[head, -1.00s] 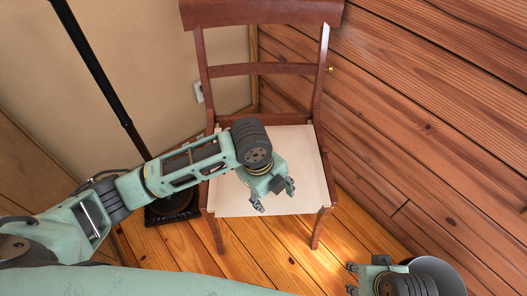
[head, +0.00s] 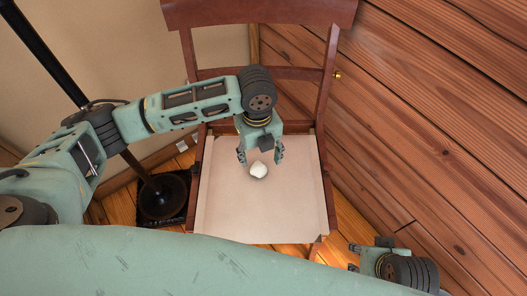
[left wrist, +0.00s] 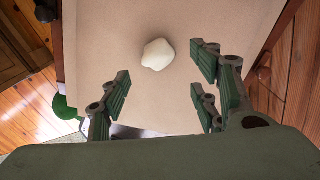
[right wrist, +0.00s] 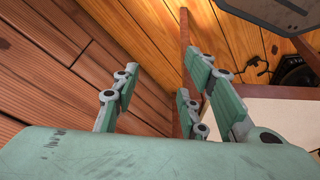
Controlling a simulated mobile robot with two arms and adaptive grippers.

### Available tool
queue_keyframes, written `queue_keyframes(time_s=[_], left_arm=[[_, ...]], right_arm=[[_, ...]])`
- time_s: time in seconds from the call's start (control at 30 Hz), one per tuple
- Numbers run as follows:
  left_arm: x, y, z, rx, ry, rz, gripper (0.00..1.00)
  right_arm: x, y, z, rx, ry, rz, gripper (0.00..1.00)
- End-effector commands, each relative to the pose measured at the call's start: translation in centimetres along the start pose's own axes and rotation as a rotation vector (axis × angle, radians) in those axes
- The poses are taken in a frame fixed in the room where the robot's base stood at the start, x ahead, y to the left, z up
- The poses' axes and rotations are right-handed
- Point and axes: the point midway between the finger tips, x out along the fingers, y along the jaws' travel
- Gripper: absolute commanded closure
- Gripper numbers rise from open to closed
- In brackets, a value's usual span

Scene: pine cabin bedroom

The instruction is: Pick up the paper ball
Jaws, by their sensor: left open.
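The white paper ball (head: 258,170) lies on the pale seat of a wooden chair (head: 225,210). It also shows in the left wrist view (left wrist: 158,54), beyond the fingertips and between the two sides of the jaw. My left gripper (head: 260,158) is open and empty, just above and behind the ball, its fingers spread to either side. I cannot tell whether any finger touches the ball. My right gripper (head: 352,257) is at the lower right, beside the chair. In the right wrist view its fingers (right wrist: 155,92) stand apart with nothing between them.
The chair's backrest (head: 258,73) rises behind my left gripper. A plank wall (head: 440,120) runs along the right. A black stand with a round base (head: 163,197) and a slanting pole is left of the chair. The seat around the ball is clear.

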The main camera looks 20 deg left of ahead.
Motion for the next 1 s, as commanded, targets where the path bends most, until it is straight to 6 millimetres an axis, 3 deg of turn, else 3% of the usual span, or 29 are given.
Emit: queue_keyframes(time_s=[0.57,0.77,1.0], left_arm=[[4.6,0.3,0.3,-0.002,0.004,0.004,0.43],[7.7,0.6,0.5,-0.001,0.003,0.004,0.43],[7.9,0.5,0.5,0.0,0.002,0.002,0.43]], right_arm=[[-4.2,0.2,-0.1,0.002,0.023,0.004,0.6],[-2.8,0.1,0.3,0.002,0.019,0.004,0.6],[-2.8,0.2,0.2,0.002,0.017,0.004,0.6]])
